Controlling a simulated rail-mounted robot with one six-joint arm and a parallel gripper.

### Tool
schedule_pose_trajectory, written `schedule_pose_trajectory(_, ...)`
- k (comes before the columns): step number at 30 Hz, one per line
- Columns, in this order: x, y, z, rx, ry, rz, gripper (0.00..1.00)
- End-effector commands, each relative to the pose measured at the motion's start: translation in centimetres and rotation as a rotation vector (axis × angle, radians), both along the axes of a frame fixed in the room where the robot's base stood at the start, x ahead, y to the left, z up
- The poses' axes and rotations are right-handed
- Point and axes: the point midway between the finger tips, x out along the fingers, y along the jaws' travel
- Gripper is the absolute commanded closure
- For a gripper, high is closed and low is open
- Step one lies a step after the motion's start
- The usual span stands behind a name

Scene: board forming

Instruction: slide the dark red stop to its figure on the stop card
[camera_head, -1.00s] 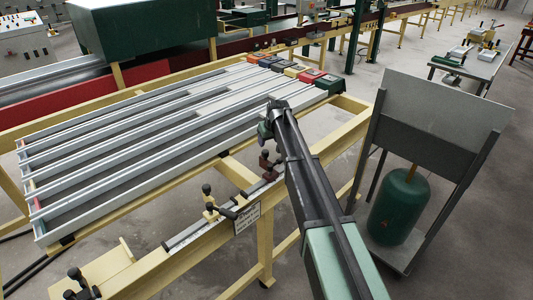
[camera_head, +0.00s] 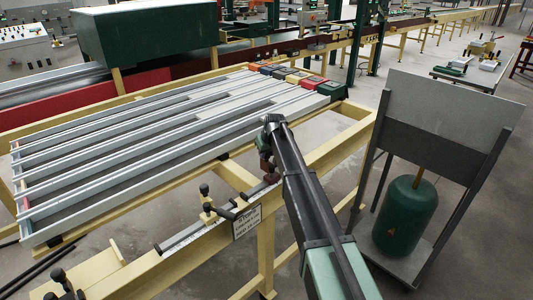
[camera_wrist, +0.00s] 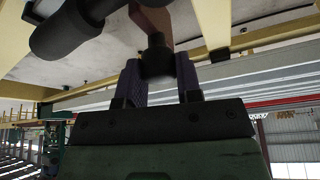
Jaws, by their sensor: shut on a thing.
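The dark red stop (camera_head: 269,169) stands on the yellow front beam of the table, right of the card, partly hidden by my arm in the head view. In the wrist view its brownish-red arm (camera_wrist: 152,22) ends in a dark knob (camera_wrist: 157,56). My gripper (camera_wrist: 158,72) is shut on that knob, one finger on each side. In the head view my gripper (camera_head: 266,146) is at the stop, its fingers mostly hidden. The white stop card (camera_head: 246,221) hangs on the beam's front; its print is too small to read.
A brass stop (camera_head: 207,203) with black handles stands left on the same beam, by a metal scale strip (camera_head: 183,237). Grey channels (camera_head: 110,165) lie behind it. A dark panel stand (camera_head: 440,120) with a green tank (camera_head: 405,215) stands right.

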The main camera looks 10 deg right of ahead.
Motion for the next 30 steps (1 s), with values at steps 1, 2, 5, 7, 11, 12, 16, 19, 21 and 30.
schedule_pose_trajectory(1,0.0,0.0,0.0,0.000,0.000,0.000,0.99)
schedule_pose_trajectory(2,0.0,0.0,0.0,0.000,0.000,0.000,1.00)
schedule_pose_trajectory(5,0.0,0.0,0.0,0.000,0.000,0.000,1.00)
schedule_pose_trajectory(7,-0.2,0.3,0.0,0.000,0.000,0.000,1.00)
schedule_pose_trajectory(11,-1.4,1.8,0.0,0.000,0.000,0.002,1.00)
schedule_pose_trajectory(12,-1.8,2.5,0.0,0.001,0.000,0.003,1.00)
schedule_pose_trajectory(16,-2.9,4.0,0.0,0.000,0.001,0.002,1.00)
schedule_pose_trajectory(19,-2.9,4.3,0.0,-0.001,0.001,0.001,1.00)
schedule_pose_trajectory(21,-2.9,4.3,0.0,-0.001,0.002,0.001,1.00)
schedule_pose_trajectory(30,-2.9,4.2,0.0,0.000,0.001,0.000,0.42)
